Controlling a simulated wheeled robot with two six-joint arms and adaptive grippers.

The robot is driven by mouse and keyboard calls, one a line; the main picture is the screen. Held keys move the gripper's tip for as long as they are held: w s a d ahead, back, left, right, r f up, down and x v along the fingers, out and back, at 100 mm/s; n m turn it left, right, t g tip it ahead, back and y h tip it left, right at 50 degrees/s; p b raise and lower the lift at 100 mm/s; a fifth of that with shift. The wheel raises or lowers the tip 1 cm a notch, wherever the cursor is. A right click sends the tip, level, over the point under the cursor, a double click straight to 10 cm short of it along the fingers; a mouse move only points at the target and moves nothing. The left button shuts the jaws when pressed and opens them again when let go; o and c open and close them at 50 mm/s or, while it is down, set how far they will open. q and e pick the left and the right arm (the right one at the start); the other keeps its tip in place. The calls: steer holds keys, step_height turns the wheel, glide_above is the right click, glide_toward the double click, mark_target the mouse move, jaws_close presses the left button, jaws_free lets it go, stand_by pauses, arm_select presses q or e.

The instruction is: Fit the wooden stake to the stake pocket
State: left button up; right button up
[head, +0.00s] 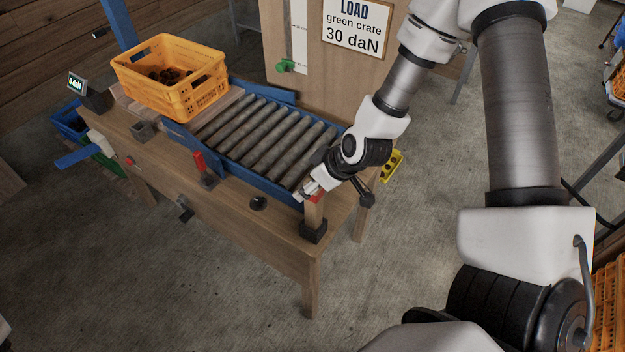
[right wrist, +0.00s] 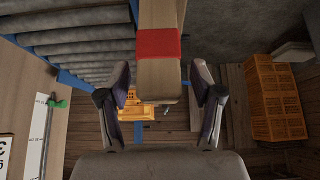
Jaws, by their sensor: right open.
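The wooden stake (head: 314,212), with a red band near its top, stands upright at the near right corner of the roller table. Its lower end meets a black stake pocket (head: 313,232); how deep it sits cannot be told. My right gripper (head: 311,190) is at the top of the stake. In the right wrist view, the stake (right wrist: 157,75) lies between the two open fingers of the right gripper (right wrist: 161,105), with a gap on both sides. My left gripper is not in view.
The roller bed (head: 265,137) has blue side rails. A yellow crate (head: 172,77) with dark chestnuts stands at its far left end. A red lever (head: 199,161) stands on the table's front edge. A load sign (head: 352,25) hangs behind. Floor in front is clear.

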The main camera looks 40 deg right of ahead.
steer(key=shift+w+f, duration=0.25)
steer(key=shift+f, duration=0.4)
steer(key=shift+a+r, duration=0.1)
jaws_close()
step_height(320, 180, up, 10)
steer(key=p, duration=0.3)
steer(key=shift+r, duration=0.1)
